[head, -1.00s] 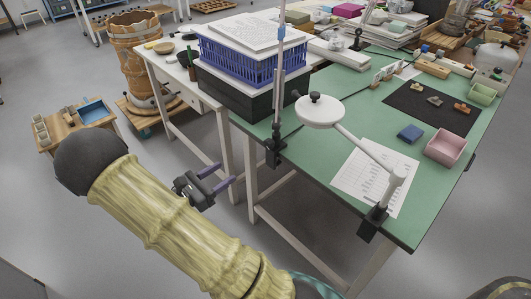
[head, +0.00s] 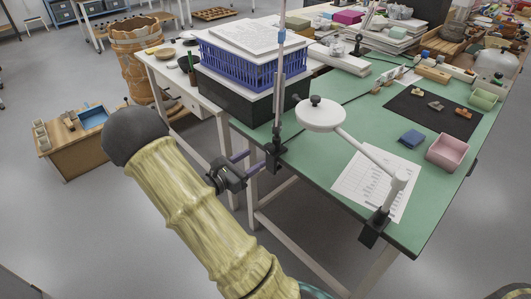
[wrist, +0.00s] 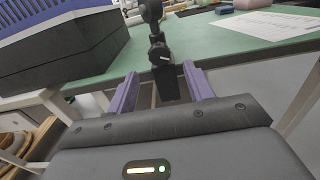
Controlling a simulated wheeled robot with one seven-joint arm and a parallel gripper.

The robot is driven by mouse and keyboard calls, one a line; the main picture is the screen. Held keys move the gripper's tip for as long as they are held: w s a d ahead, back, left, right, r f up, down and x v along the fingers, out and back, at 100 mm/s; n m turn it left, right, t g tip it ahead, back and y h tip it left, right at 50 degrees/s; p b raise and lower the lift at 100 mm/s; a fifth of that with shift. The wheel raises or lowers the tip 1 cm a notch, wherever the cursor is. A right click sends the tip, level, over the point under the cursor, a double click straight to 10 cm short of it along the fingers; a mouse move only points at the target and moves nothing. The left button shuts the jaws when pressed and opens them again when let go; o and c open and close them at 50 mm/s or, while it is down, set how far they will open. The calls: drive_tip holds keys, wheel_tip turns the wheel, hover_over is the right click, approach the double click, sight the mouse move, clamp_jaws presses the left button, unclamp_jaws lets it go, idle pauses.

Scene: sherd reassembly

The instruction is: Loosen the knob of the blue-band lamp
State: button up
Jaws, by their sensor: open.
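The blue-band lamp (head: 281,62) is a grey post with a blue band, clamped to the front left edge of the green table. Its black clamp (head: 273,152) also shows in the wrist view (wrist: 168,84). A dark round knob (wrist: 159,53) with a white mark sits on the clamp in the wrist view, between and beyond the fingertips. My gripper (head: 253,164) is open, its two purple fingers pointing at the clamp from the front left. In the wrist view my gripper (wrist: 160,76) is empty; whether the fingers touch the clamp, I cannot tell.
A second lamp (head: 320,114) with a white round head is clamped farther right along the edge. A black box (head: 250,100) with a blue crate (head: 250,66) stands left of the post. A printed sheet (head: 372,180) lies on the green table (head: 310,165). Floor is clear at front left.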

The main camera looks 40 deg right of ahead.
sight(267, 150)
drive_tip(key=d, duration=0.6)
drive_tip(key=shift+w+d+b, duration=0.2)
drive_tip(key=shift+w+b, duration=0.05)
drive_tip(key=shift+b, duration=0.1)
drive_tip(key=c, duration=1)
drive_tip(key=shift+o, duration=0.2)
drive_tip(key=p, duration=0.1)
drive_tip(key=n+p, duration=0.1)
drive_tip(key=p, duration=0.1)
drive_tip(key=shift+r, duration=0.25)
drive_tip(key=shift+n+p, duration=0.8)
drive_tip(key=shift+p, duration=0.1)
drive_tip(key=shift+f, duration=0.2)
drive_tip(key=o, duration=1)
drive_tip(key=shift+c, duration=0.2)
